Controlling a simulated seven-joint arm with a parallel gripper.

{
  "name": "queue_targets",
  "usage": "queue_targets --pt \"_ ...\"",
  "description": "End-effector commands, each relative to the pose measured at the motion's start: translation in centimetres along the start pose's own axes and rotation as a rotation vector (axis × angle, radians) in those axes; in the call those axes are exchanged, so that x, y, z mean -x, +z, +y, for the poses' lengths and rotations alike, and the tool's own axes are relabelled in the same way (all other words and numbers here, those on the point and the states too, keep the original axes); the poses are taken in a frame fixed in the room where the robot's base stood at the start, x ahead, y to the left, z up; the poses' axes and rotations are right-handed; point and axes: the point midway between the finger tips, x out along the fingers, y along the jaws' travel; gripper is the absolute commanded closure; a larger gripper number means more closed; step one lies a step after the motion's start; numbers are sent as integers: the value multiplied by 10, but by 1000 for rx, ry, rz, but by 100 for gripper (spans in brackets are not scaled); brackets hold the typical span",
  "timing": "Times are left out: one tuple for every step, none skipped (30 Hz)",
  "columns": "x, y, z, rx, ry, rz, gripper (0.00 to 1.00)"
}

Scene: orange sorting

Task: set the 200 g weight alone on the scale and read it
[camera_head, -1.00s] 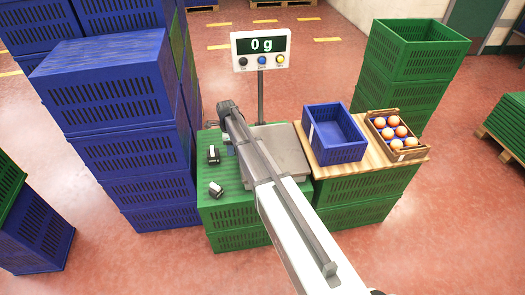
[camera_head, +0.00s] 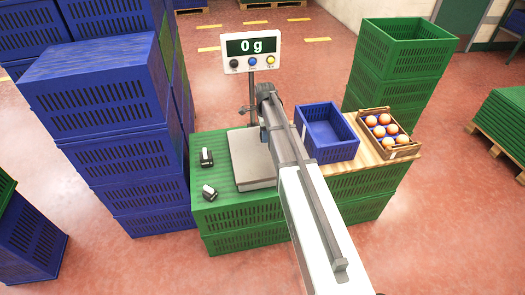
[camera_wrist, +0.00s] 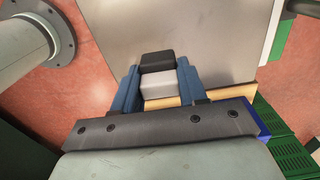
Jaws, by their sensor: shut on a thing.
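My gripper (camera_wrist: 158,80) is shut on a small weight (camera_wrist: 157,62) with a black part and a light grey part, seen between the blue fingers in the wrist view. No mass marking on it is legible. The scale's grey plate (camera_head: 247,170) lies behind the weight in the wrist view, and the weight appears held over or near its edge. In the head view my arm hides the weight and part of the plate. The scale display (camera_head: 252,46) reads 0 g. Two other black-and-white weights, one farther back (camera_head: 206,157) and one nearer (camera_head: 209,192), stand left of the plate.
The scale stands on green crates (camera_head: 235,213). An empty-looking blue bin (camera_head: 327,150) and a wooden box of oranges (camera_head: 402,152) stand on a wooden board to the right. Tall blue crate stacks (camera_head: 110,125) rise at left. The display post stands behind the plate.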

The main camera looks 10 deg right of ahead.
Motion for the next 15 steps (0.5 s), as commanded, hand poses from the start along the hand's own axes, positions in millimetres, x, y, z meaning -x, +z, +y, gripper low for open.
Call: queue_targets --pt "0 0 0 16 0 0 95" --pt "-1 0 0 23 0 0 95" --pt "-3 0 0 30 0 0 95" --pt "-5 0 0 33 0 0 95" --pt "-7 0 0 35 0 0 95" --pt "-12 0 0 37 0 0 95" --pt "-16 0 0 37 0 0 95" --pt "-20 0 0 37 0 0 95" --pt "-26 0 0 36 2 0 95" --pt "-31 0 0 36 2 0 95" --pt "-36 0 0 36 1 0 95" --pt "-43 0 0 36 1 0 95" --pt "-48 0 0 36 1 0 95" --pt "-52 0 0 36 2 0 95" --pt "-57 0 0 35 1 0 95"
